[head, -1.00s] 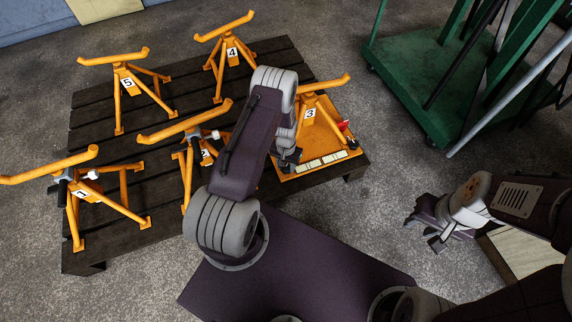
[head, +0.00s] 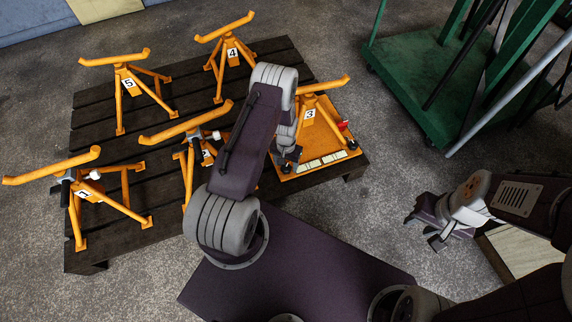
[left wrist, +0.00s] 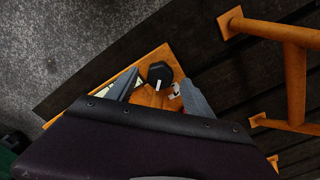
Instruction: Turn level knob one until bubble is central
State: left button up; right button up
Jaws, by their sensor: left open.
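An orange base plate (head: 326,134) carries the stand labelled 3 on the pallet's right front corner. Pale level strips (head: 322,162) lie along its front edge; the bubble is too small to make out. A black knob (left wrist: 159,73) with a white mark is at the plate's corner in the left wrist view. My left gripper (head: 289,160) is over the plate's front left corner. In the left wrist view its fingers (left wrist: 160,86) are apart, one on each side of the knob; contact cannot be told. My right gripper (head: 428,226) is open and empty above the floor.
Other orange stands, such as number 5 (head: 126,85) and number 4 (head: 232,55), stand on the dark pallet (head: 100,258). A red part (head: 343,126) is at the plate's right. A green trolley (head: 400,75) stands at the back right. Floor between is clear.

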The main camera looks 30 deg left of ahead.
aim_at(286, 167)
pick_arm(q)
notch_tip(286, 167, up, 7)
jog(key=p, duration=0.3)
jog(key=shift+r, duration=0.2)
